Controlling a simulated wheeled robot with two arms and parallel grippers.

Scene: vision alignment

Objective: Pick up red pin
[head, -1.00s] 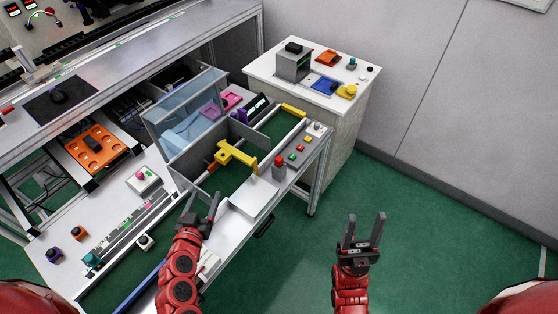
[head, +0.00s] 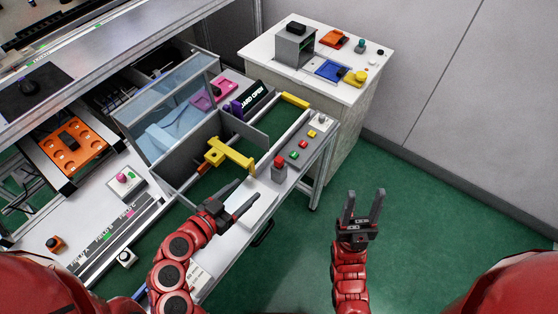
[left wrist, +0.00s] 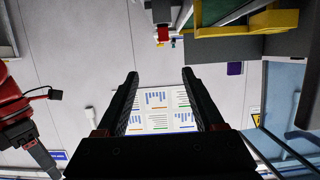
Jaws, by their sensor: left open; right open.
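I cannot make out a piece that is clearly a red pin in either view. My left gripper (head: 246,193) is open and empty over the white plate (head: 258,208) at the front of the machine, left of a grey post with a red button (head: 279,162). In the left wrist view its fingers (left wrist: 160,76) stand apart with nothing between them; a sheet with charts shows beyond. My right gripper (head: 365,194) is open and empty above the green floor, right of the machine.
A yellow bracket (head: 228,156) and a raised clear guard (head: 168,110) stand beside the left gripper. A white cabinet (head: 345,95) holds a blue tray (head: 330,70), an orange piece (head: 336,39) and a yellow piece (head: 355,78). The green floor (head: 430,220) at right is clear.

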